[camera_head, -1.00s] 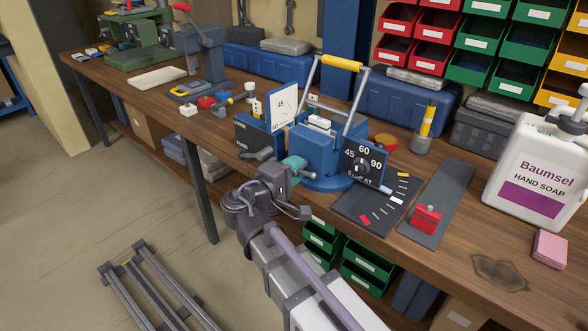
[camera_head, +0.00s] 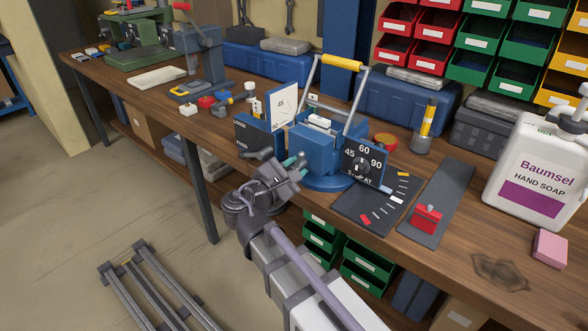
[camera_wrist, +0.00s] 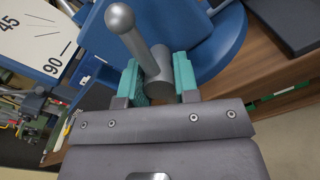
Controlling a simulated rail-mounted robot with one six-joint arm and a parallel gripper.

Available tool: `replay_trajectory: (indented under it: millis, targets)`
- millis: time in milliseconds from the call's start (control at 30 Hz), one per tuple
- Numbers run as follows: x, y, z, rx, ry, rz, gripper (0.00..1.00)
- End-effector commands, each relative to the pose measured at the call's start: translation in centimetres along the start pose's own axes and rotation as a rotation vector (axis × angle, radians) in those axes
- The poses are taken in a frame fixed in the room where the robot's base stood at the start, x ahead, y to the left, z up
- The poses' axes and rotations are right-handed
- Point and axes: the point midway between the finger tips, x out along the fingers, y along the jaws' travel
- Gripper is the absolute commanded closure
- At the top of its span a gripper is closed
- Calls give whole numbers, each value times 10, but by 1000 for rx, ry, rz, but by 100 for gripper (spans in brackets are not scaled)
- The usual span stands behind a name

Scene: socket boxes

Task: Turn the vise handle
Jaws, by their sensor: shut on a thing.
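The blue vise (camera_head: 324,160) stands on its round base at the front edge of the workbench. The vise handle (camera_wrist: 128,32), a grey bar with a ball end on a round grey hub, shows in the wrist view and tilts up to the left. My gripper (camera_wrist: 160,78) has its teal fingers on either side of the hub and is shut on it. In the head view my gripper (camera_head: 292,163) is at the vise's front, and its wrist and fingers hide most of the handle there.
A dial plate marked 45, 60, 90 (camera_head: 363,163) sits right of the vise. A white angle card (camera_head: 284,106) and a dark plate with a grey lever (camera_head: 258,153) are on its left. A red block (camera_head: 427,218) and a soap bottle (camera_head: 535,165) stand further right.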

Motion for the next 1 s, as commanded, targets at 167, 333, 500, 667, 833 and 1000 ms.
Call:
replay_trajectory:
  millis: [167, 333, 500, 667, 833, 1000]
  targets:
    - [0, 0, 0, -163, 0, 0, 95]
    - [0, 0, 0, -324, 0, 0, 95]
    - [0, -1, 0, -486, 0, 0, 95]
    - [0, -1, 0, -638, -1, 0, 95]
    - [0, -1, 1, -799, -1, 0, 95]
    - [1, -1, 1, -960, -1, 0, 95]
